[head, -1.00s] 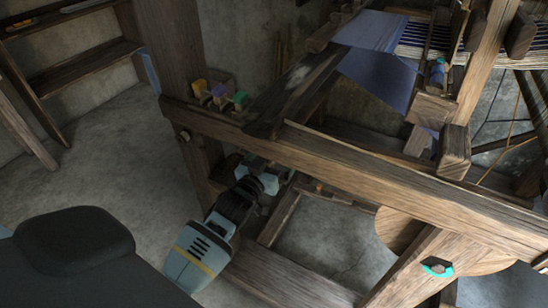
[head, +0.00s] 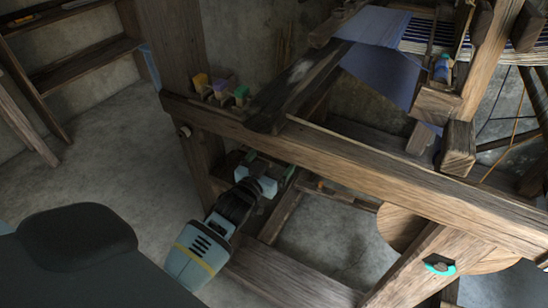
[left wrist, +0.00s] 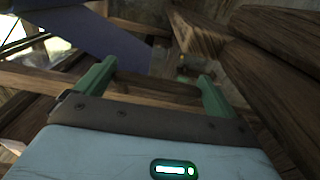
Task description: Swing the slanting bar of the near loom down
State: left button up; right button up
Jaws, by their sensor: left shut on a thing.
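The near loom's long wooden side rail (head: 340,160) runs from the left post down to the right. A dark slanting bar (head: 312,80) leans from the blue cloth down to this rail. My left gripper (head: 264,166) reaches in from below and is just under the rail, near the left post. In the left wrist view its two green fingers (left wrist: 156,84) stand on either side of a brown wooden bar (left wrist: 158,92), and it is shut on it. The rail hides where that bar leads, so I cannot tell if it joins the dark slanting one. My right gripper is not in view.
Small coloured blocks (head: 218,92) sit on a ledge by the left post (head: 177,60). A round wooden disc (head: 400,228) and a slanting brace stand at the lower right. A low plank (head: 285,275) crosses below my arm. The floor at left (head: 115,150) is clear.

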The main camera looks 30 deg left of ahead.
pick_arm(q)
jog(key=shift+f, duration=0.2)
jog(key=o, duration=1)
jog(key=shift+o, duration=0.2)
jog(key=s, duration=0.8)
jog(key=shift+d+p, duration=0.15)
jog(key=shift+p, duration=0.25)
jog(key=shift+w, duration=0.1)
